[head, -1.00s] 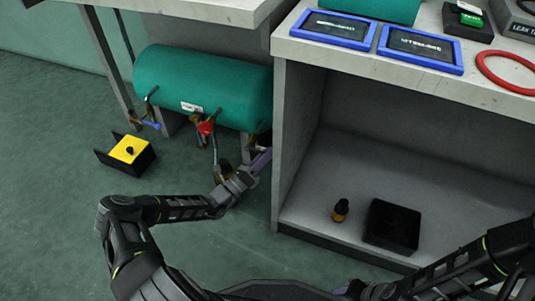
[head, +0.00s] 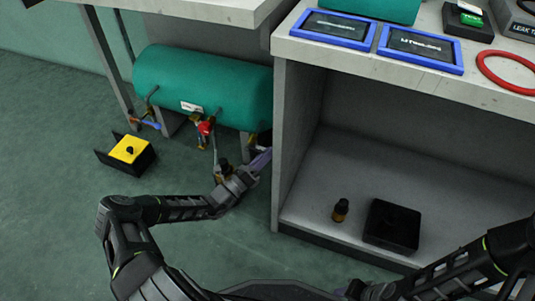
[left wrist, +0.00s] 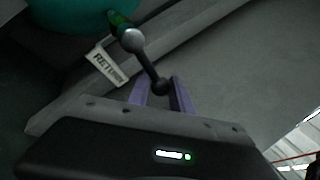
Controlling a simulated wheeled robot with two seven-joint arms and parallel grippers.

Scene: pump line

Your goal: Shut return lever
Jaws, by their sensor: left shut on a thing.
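The return lever (left wrist: 147,65) shows in the left wrist view as a dark rod with a round pale hub and a dark knob at its lower end. A white tag (left wrist: 106,66), partly readable as "RET...", hangs beside it. My left gripper (left wrist: 164,90) has its purple fingers on either side of the knob and is shut on the lever. In the head view my left gripper (head: 261,161) is low by the right end of the green tank (head: 200,84), close to the cabinet side. The lever is not clear there. My right gripper is out of view.
A red-handled valve (head: 206,128) and a blue-handled valve (head: 150,125) are under the tank. The cabinet's side wall (head: 290,150) is just right of my left gripper. The cabinet holds a small bottle (head: 341,210) and a black box (head: 391,227).

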